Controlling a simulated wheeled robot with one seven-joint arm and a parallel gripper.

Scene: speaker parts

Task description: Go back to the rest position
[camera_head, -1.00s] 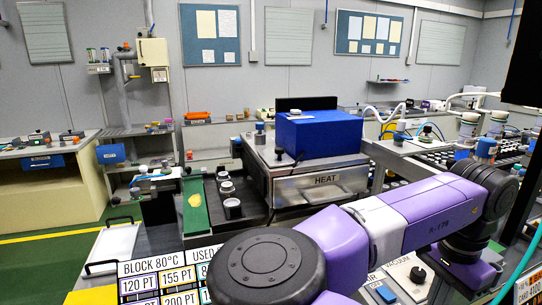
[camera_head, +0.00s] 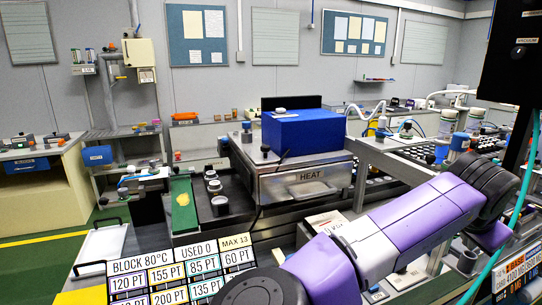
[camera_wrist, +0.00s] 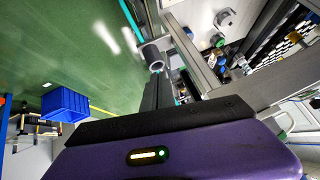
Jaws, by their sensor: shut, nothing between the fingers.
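My purple and black arm crosses the lower right of the head view, bent at a black joint near the right edge. In the head view my gripper is not visible. In the wrist view its purple housing with a small lit indicator fills the bottom. Its dark fingers (camera_wrist: 158,88) stick out above the housing, closed together with nothing between them. They point over the green floor beside a bench edge.
A blue block (camera_head: 303,134) lies on the metal HEAT unit (camera_head: 305,185). A dark panel (camera_head: 512,60) hangs at upper right.

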